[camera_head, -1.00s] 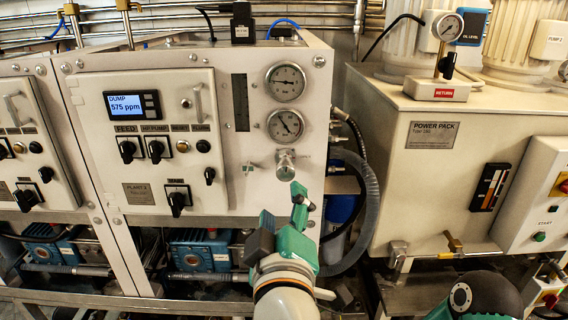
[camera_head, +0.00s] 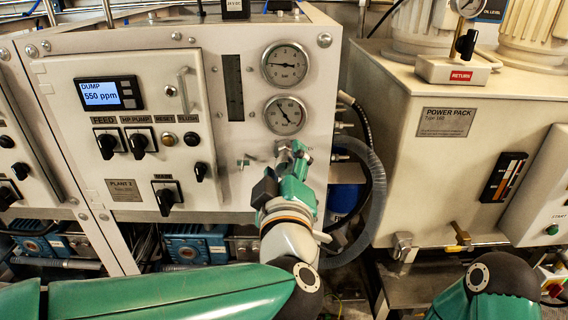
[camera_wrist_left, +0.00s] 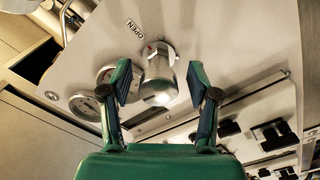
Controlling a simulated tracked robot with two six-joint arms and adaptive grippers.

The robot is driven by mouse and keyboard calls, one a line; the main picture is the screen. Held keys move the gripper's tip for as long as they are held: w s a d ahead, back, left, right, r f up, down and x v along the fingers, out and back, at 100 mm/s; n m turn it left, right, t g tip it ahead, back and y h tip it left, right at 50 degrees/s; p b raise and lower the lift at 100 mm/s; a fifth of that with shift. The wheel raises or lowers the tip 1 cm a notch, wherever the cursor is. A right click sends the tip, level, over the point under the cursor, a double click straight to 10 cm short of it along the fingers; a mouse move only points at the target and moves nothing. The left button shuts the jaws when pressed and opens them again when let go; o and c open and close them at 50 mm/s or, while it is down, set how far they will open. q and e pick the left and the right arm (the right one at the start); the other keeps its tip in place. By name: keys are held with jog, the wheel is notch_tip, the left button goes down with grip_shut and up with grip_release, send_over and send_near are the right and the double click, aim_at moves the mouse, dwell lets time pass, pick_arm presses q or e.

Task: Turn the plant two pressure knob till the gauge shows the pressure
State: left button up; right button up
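The plant two pressure knob (camera_head: 284,148) is a metal knob on the panel below two round gauges, mostly hidden by my gripper in the head view. In the left wrist view the knob (camera_wrist_left: 160,76) shows between the fingertips, with a visible gap on each side. My left gripper (camera_head: 293,160) is open around it; its fingers also show in the wrist view (camera_wrist_left: 158,84). The upper gauge (camera_head: 285,64) has its needle pointing left. The lower gauge (camera_head: 285,116) has its needle pointing to the lower right. My right gripper is out of view.
Black switches (camera_head: 140,141) sit left of the knob, on the door. Hoses (camera_head: 369,190) and the power pack (camera_head: 440,160) stand to the right.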

pick_arm(q)
jog(key=c, duration=1.1)
jog(key=shift+a, duration=0.1)
jog(key=shift+m+p, duration=1.1)
jog(key=shift+m, duration=0.3)
jog(key=shift+f+m+p, duration=0.1)
jog(key=shift+m+p, duration=0.55)
jog(key=shift+m, duration=0.25)
jog(key=shift+f+m+p, duration=0.1)
jog(key=shift+m+p, duration=0.2)
jog(key=shift+m, duration=0.3)
jog(key=shift+f, duration=0.1)
jog(key=shift+d, duration=0.2)
